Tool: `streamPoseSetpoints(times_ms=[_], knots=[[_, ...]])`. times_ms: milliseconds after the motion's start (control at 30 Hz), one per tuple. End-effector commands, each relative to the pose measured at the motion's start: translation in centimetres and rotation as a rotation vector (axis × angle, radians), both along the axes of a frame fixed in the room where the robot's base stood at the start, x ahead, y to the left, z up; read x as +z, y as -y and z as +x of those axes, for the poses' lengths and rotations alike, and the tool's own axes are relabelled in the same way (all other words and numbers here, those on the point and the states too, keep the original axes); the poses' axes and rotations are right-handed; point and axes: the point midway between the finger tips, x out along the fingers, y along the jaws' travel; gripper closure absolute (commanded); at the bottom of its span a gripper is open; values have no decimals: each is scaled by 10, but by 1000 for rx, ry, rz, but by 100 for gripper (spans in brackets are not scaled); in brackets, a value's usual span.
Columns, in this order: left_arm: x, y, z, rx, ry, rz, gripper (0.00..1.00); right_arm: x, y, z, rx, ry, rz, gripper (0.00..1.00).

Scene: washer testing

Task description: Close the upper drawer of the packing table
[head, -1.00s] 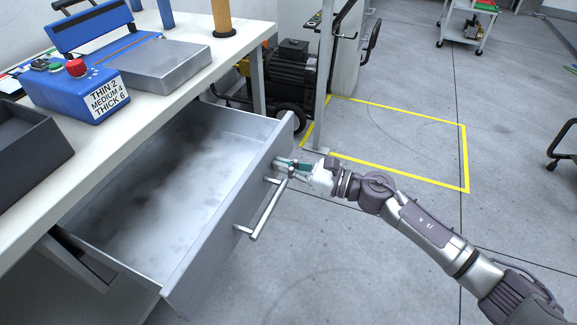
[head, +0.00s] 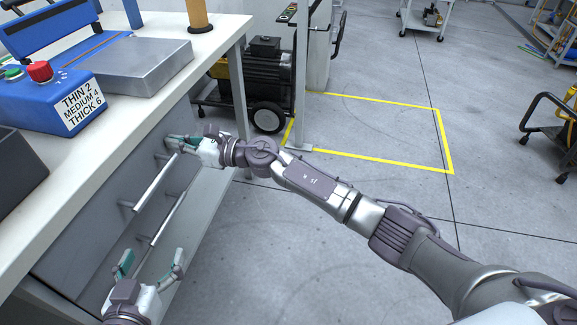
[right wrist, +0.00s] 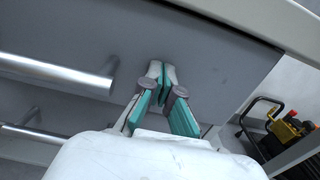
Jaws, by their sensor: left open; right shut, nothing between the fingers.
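The upper drawer (head: 108,186) of the packing table is in, its grey front beneath the tabletop; no interior shows. Its bar handle (head: 155,182) runs along the front. My right gripper (head: 171,140) is shut and empty, its fingertips at the far end of the drawer front, beyond the handle. In the right wrist view, the shut fingertips (right wrist: 163,72) meet or nearly meet the drawer front (right wrist: 215,58), right of the handle (right wrist: 65,73); contact is hard to tell. My left gripper (head: 148,262) is open and empty, low in front of the table.
A lower handle (head: 172,212) sits below the upper one. The tabletop (head: 150,112) holds a blue device (head: 50,97) and a metal block (head: 138,66). A wheeled machine (head: 265,80) stands beyond the table.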

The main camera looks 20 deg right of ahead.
Motion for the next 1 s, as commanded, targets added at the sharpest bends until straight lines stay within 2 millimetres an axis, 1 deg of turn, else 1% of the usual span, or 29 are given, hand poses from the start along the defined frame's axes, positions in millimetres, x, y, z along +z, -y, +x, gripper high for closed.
streamPoseSetpoints(times_ms=[100,233,400,700,867,1000], knots=[[15,4,6,-6,97,-24,13,-1,-9,5,0,0,0,100],[26,6,8,-11,156,-39,13,-1,-13,8,-1,0,0,100],[31,7,9,-12,179,-45,13,1,-15,9,-2,1,2,100],[31,7,9,-12,178,-45,13,4,-16,9,-3,4,5,100],[33,8,9,-13,197,-49,13,4,-12,10,-4,6,6,100],[48,11,11,-19,285,-72,13,2,1,11,-3,6,4,100]])
